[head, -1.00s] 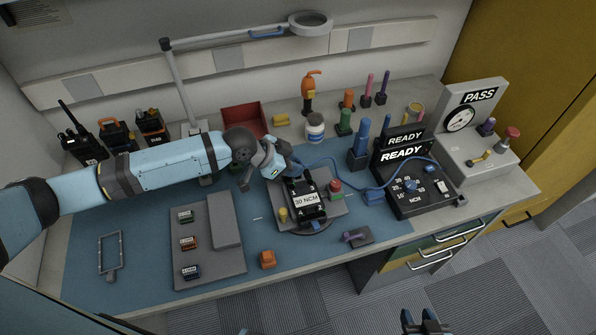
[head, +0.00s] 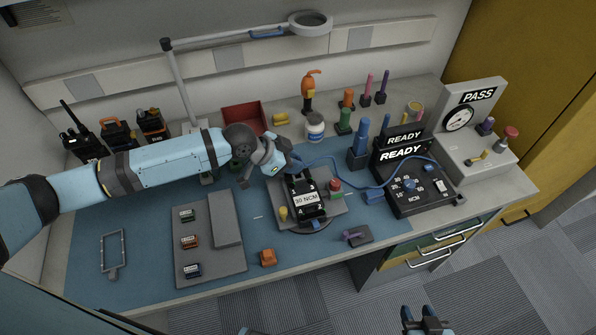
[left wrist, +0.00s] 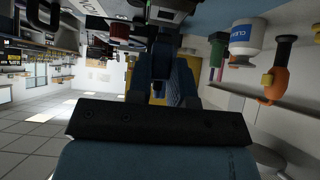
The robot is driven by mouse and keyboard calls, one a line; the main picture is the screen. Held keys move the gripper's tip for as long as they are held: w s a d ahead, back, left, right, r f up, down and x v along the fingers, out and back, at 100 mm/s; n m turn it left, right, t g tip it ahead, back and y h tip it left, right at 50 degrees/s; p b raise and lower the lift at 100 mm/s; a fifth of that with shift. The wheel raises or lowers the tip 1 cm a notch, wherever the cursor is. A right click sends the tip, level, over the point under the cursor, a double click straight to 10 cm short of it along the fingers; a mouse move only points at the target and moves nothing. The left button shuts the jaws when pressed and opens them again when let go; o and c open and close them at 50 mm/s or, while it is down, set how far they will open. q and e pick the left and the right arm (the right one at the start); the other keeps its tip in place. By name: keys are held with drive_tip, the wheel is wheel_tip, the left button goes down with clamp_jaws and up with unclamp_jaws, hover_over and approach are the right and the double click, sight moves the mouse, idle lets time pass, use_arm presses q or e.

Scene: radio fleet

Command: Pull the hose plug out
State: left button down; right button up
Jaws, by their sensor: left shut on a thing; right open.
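My left gripper (head: 284,166) is just behind the black "30 NCM" unit (head: 307,201), which sits on a grey fixture on the blue mat. It is shut on the blue hose plug, whose blue hose (head: 335,160) arcs right to the "READY" console (head: 408,190). In the left wrist view a dark blue piece, probably the plug (left wrist: 176,80), lies between the fingers; its tip is hard to make out. The plug looks clear of the unit, though the arm partly hides the spot. My right gripper (head: 418,315) is open and empty at the bottom edge, off the bench.
A red button (head: 335,185) and a yellow knob (head: 283,213) flank the unit. A white jar (head: 315,126) and a red bin (head: 246,118) stand behind my gripper. A grey tray (head: 208,270) with small modules lies left.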

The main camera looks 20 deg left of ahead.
use_arm(q)
drive_tip(key=shift+r, duration=0.1)
drive_tip(key=shift+r+p, duration=1.65)
drive_tip(key=shift+p, duration=0.1)
